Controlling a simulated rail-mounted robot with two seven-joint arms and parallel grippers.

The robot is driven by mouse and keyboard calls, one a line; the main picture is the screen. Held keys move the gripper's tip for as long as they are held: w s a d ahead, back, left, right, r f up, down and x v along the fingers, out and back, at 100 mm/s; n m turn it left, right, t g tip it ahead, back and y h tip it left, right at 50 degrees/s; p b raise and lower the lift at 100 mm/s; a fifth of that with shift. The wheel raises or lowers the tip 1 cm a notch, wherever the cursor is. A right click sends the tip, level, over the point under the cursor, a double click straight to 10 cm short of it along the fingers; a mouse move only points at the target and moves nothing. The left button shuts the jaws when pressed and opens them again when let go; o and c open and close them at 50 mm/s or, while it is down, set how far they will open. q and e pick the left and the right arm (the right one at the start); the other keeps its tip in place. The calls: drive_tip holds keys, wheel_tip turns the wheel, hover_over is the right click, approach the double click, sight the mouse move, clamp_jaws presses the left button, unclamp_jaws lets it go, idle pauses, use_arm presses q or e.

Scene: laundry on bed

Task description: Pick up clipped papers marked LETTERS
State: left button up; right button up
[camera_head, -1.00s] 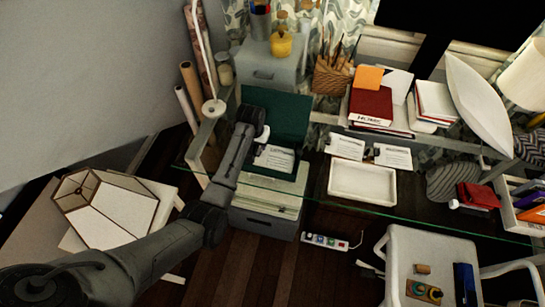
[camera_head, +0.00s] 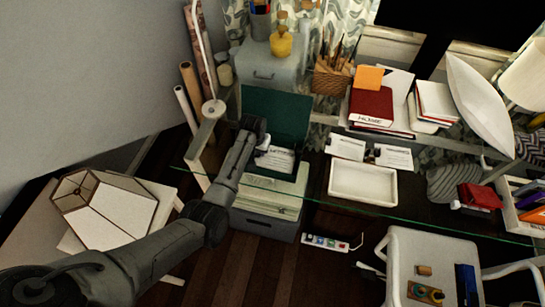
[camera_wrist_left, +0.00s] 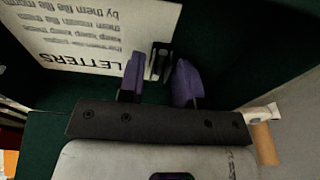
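My left gripper (camera_head: 263,143) is at that clipped edge. In the wrist view its two purple fingers (camera_wrist_left: 160,80) are apart, with the clip in the gap between them. The fingers do not visibly pinch it. My right gripper is out of view.
Two other clipped papers (camera_head: 347,147) (camera_head: 393,157) lie to the right, behind a white tray (camera_head: 362,182). The glass desk edge (camera_head: 330,204) runs in front. A red book marked HOME (camera_head: 371,105) lies further back. A white chair (camera_head: 430,255) stands at front right.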

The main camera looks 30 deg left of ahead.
use_arm(q)
clamp_jaws()
drive_tip(key=shift+r, duration=0.1)
